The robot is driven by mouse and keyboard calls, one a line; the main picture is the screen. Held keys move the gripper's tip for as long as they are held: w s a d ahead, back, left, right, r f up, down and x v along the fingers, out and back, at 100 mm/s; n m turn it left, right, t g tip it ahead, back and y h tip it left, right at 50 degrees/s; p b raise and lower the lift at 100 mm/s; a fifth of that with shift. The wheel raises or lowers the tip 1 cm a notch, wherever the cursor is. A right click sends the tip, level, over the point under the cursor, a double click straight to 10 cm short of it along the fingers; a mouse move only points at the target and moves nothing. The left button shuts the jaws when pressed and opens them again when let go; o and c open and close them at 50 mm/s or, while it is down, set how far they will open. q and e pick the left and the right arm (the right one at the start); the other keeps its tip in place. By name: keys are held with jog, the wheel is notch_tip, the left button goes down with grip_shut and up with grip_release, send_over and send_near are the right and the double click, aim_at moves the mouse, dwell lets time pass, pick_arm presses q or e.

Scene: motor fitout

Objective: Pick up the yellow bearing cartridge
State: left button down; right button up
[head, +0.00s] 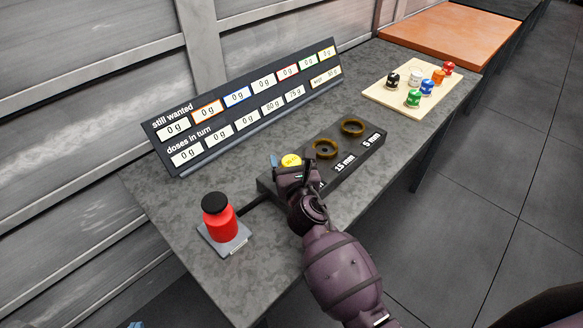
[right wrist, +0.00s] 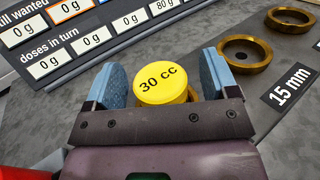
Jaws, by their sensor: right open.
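The yellow bearing cartridge (head: 291,160) shows as a round yellow top at the near-left end of the dark block on the bench. In the right wrist view its top (right wrist: 160,80) reads "30 cc". My right gripper (head: 292,170) is at the cartridge, with one blue-padded finger on each side of it. The fingers are open, and in the right wrist view (right wrist: 162,82) gaps show between the pads and the yellow top. The cartridge's lower part is hidden by the gripper.
A red jar (head: 217,219) stands on a small scale at the left. A display board (head: 250,108) is behind. A pale board (head: 378,91) with several coloured pots is far right.

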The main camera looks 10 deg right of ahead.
jog(key=shift+c, duration=0.2)
jog(key=shift+r, duration=0.1)
jog(key=c, duration=1.2)
jog(key=shift+c, duration=0.2)
